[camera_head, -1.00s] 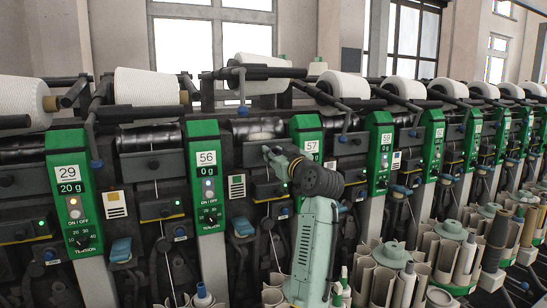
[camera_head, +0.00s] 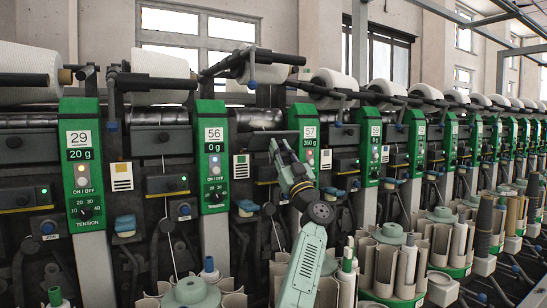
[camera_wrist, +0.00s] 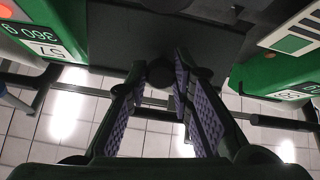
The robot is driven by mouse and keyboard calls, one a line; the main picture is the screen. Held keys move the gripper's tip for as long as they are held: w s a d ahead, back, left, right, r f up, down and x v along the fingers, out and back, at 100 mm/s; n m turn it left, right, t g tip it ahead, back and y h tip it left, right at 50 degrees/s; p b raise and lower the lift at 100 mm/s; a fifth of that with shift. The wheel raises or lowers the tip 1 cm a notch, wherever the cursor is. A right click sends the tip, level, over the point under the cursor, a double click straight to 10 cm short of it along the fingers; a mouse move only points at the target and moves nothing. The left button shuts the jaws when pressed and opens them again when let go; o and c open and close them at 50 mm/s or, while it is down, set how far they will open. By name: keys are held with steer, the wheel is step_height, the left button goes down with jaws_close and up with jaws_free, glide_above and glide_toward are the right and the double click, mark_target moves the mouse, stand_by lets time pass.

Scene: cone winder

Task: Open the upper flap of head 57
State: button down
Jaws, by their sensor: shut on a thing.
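Head 57's green panel (camera_head: 308,150) stands in the middle of the head view and its display reads 360 g. It also shows upside down in the wrist view (camera_wrist: 45,40). The dark upper flap (camera_head: 255,141) is left of this panel, and its plain dark face fills the upper middle of the wrist view (camera_wrist: 215,40). My gripper (camera_head: 274,148) is at the flap. In the wrist view its purple-padded fingers (camera_wrist: 160,85) have their tips on either side of the flap's dark round knob (camera_wrist: 160,71) and are shut on it. I cannot tell how far the flap is tilted.
Panel 56 (camera_head: 213,155) stands left of the flap and panel 59 (camera_head: 371,150) right of panel 57. A white yarn cone (camera_head: 262,70) and black bars sit above. Grey tubes (camera_head: 397,265) stand in holders below, near my arm.

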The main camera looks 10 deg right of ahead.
steer(key=shift+a+f+t, duration=0.1)
steer(key=shift+f+t, duration=0.2)
steer(key=shift+t, duration=0.2)
stand_by(0.3)
steer(key=c, duration=1.4)
jaws_free()
steer(key=shift+f, duration=0.15)
steer(key=shift+o, duration=0.2)
steer(key=shift+y, duration=0.4)
steer(key=shift+a, duration=0.1)
